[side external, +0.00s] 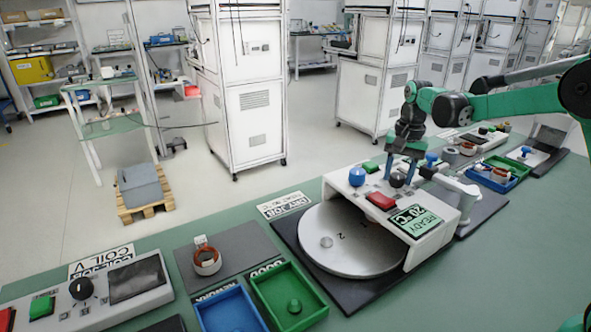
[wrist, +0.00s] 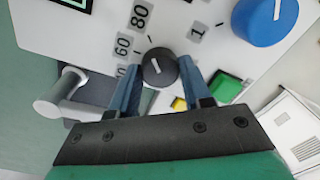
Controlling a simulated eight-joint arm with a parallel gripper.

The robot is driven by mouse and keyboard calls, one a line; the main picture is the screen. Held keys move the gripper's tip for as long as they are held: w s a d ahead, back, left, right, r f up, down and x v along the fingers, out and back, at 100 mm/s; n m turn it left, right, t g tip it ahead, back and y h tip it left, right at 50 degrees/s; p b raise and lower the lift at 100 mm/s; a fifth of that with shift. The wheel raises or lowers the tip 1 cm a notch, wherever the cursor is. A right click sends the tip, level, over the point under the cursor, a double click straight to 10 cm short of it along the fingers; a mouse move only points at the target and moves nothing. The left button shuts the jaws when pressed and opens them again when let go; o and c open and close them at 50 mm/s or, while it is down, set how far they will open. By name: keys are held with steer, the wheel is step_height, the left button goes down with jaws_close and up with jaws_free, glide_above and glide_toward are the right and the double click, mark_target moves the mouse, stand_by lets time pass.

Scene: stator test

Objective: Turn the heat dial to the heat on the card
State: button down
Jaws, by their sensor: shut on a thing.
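The black heat dial (wrist: 158,68) sits on the white oven panel, with a short white line on its top. My gripper (wrist: 160,72) is shut on it, one blue finger on each side. Grey labels curve beside the dial, among them 60 and 80 (wrist: 139,15); the label nearest the left finger is partly hidden. I cannot tell exactly which label the line meets. In the side view my gripper (side external: 398,168) points down over the dial (side external: 397,180). The white job card (side external: 285,205) lies left of the oven, its heat too small to read.
A blue dial (side external: 357,176), a red button (side external: 381,201) and a green button (wrist: 226,87) are close to the heat dial. The green display (side external: 415,221) reads READY and 20 °C. A round grey turntable (side external: 340,250) is below the panel. Blue and green trays (side external: 318,300) stand in front.

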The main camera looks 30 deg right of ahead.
mark_target(399, 176)
steer(key=shift+c, duration=1.9)
jaws_free()
steer(key=shift+r, duration=0.1)
steer(key=shift+s+d+r, duration=0.1)
steer(key=shift+r, duration=2.65)
